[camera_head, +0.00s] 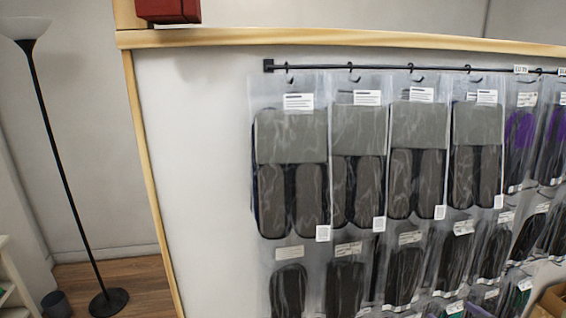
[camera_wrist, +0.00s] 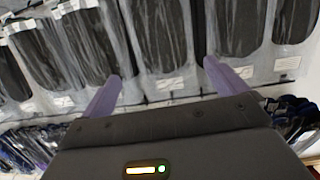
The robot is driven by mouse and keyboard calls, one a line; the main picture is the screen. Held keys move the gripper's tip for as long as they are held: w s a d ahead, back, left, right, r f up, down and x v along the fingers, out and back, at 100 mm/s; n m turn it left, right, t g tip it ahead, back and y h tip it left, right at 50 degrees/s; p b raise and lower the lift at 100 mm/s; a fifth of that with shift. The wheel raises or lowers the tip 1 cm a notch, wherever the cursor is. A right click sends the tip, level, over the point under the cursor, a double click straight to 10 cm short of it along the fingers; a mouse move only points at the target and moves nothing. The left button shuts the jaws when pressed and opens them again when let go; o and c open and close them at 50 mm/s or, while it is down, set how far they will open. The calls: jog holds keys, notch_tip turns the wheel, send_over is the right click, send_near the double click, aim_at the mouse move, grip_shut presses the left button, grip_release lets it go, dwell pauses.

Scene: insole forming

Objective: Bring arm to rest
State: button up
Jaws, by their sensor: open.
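My gripper (camera_wrist: 162,80) shows in the wrist view, with its two pale purple fingers spread wide apart. Nothing shows between the fingers. Behind them hang clear plastic packs with dark insoles (camera_wrist: 158,40), and the fingertips overlap the packs' lower part in the picture. I cannot tell whether they touch.
A white panel with a wooden frame (camera_head: 230,38) carries a black rail (camera_head: 330,68) with several hanging insole packs (camera_head: 290,150). A floor lamp (camera_head: 62,160) stands at the left. A red box (camera_head: 168,10) sits on the panel's top. A cardboard box (camera_head: 550,300) shows at the lower right.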

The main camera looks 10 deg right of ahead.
jog(key=w+a+r+g+h+p, duration=0.1)
jog(key=w+a+r+g, duration=0.2)
jog(key=a, duration=0.4)
jog(key=w+a+r+g+h+p, duration=0.1)
jog(key=w+a+g, duration=0.25)
jog(key=a, duration=0.35)
jog(key=s+a+r+g, duration=0.1)
jog(key=s+a, duration=0.3)
jog(key=a, duration=0.2)
jog(key=s+a+r+g+p, duration=0.1)
jog(key=s+a+g, duration=0.1)
jog(key=a, duration=0.5)
jog(key=s+a+m+g+y, duration=0.1)
jog(key=s+a+g, duration=0.1)
jog(key=s+a, duration=0.3)
jog(key=shift+s+a+r, duration=0.3)
jog(key=shift+a+r, duration=0.1)
jog(key=shift+a, duration=0.8)
